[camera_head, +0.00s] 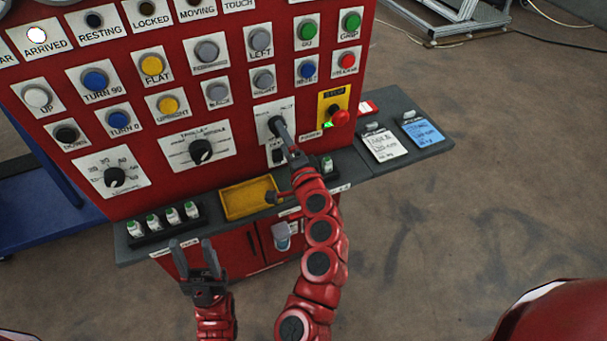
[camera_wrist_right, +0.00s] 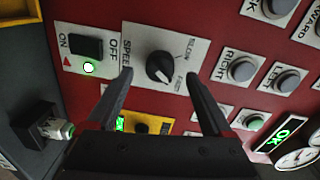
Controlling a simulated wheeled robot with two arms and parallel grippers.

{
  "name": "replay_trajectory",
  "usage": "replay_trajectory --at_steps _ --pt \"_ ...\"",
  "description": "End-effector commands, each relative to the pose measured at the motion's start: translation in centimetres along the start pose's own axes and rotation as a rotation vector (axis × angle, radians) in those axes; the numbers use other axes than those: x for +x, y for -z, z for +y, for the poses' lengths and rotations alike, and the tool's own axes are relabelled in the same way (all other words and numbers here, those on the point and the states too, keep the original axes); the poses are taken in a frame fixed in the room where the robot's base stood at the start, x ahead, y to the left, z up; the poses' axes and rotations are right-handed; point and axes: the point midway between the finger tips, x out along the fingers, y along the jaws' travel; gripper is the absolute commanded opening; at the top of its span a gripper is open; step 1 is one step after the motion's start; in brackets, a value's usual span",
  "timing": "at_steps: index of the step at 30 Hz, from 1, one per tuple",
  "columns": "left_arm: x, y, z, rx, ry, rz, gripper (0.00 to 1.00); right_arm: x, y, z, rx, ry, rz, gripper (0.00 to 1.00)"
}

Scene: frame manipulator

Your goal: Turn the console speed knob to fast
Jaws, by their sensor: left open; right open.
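The black speed knob (camera_wrist_right: 160,68) sits on a white plate marked SPEED, SLOW and FAST in the right wrist view. A small white mark shows on the knob's face; I cannot tell surely which label it points at. My right gripper (camera_wrist_right: 157,77) is open, its two fingers on either side of the knob in that view; contact is not visible. In the head view my right gripper (camera_head: 283,132) is at the speed plate (camera_head: 268,113) and hides most of the knob. My left gripper (camera_head: 194,256) is open and empty, low in front of the console.
The red console (camera_head: 205,108) carries many buttons, two other dials (camera_head: 201,151) and a red stop button (camera_head: 340,117) right of the speed plate. An ON/OFF switch (camera_wrist_right: 87,46) is beside the plate. A yellow tray (camera_head: 248,198) lies on the grey ledge below.

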Motion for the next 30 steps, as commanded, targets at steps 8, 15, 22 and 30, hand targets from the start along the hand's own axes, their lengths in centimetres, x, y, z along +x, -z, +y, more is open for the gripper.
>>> replay_trajectory --at_steps 8,15,22,30 --pt "-0.6 -0.1 0.0 0.0 0.0 0.0 0.5 -5.1 0.0 0.1 -0.001 0.0 0.002 0.85" --pt "1.8 0.3 -0.1 0.0 0.0 0.0 0.5 -9.5 0.3 -0.7 -0.005 -0.006 0.004 0.85" --pt "4.0 0.7 -0.2 0.0 0.0 0.0 0.5 -12.4 0.1 -0.3 -0.004 -0.005 0.002 0.85" --pt "4.7 0.8 -0.2 0.0 0.0 0.0 0.5 -13.8 0.0 0.0 -0.001 -0.001 0.0 0.85"
